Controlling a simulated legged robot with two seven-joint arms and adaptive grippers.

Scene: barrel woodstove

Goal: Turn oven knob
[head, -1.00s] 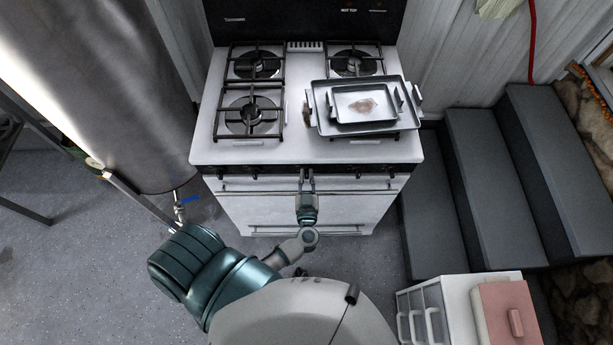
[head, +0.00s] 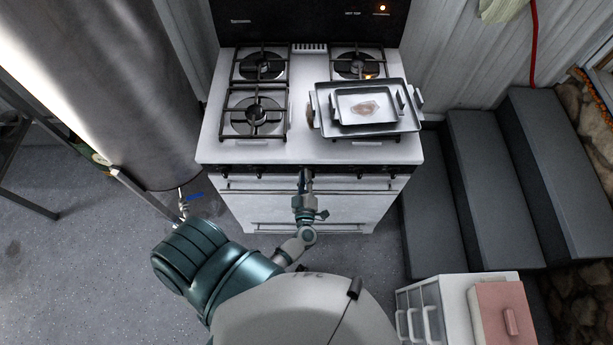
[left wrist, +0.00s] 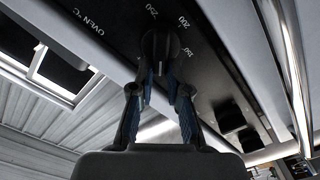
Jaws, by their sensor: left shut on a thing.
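The black oven knob (left wrist: 160,45) is on the dark control strip in the left wrist view, beside the lettering "OVEN °C" and the numbers 250, 200 and 150. My left gripper (left wrist: 160,68) is shut on this knob, with a finger on each side of it. In the head view the left gripper (head: 305,176) reaches the middle of the front strip of the white stove (head: 232,150). The knob itself is hidden by the gripper in the head view. My right gripper is not in view.
Other black knobs (head: 343,171) line the strip. An oven door handle (head: 250,188) runs just below it. Stacked trays (head: 322,118) sit on the stove's right side. A metal cylinder (head: 110,90) stands left, and grey steps (head: 480,180) rise right.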

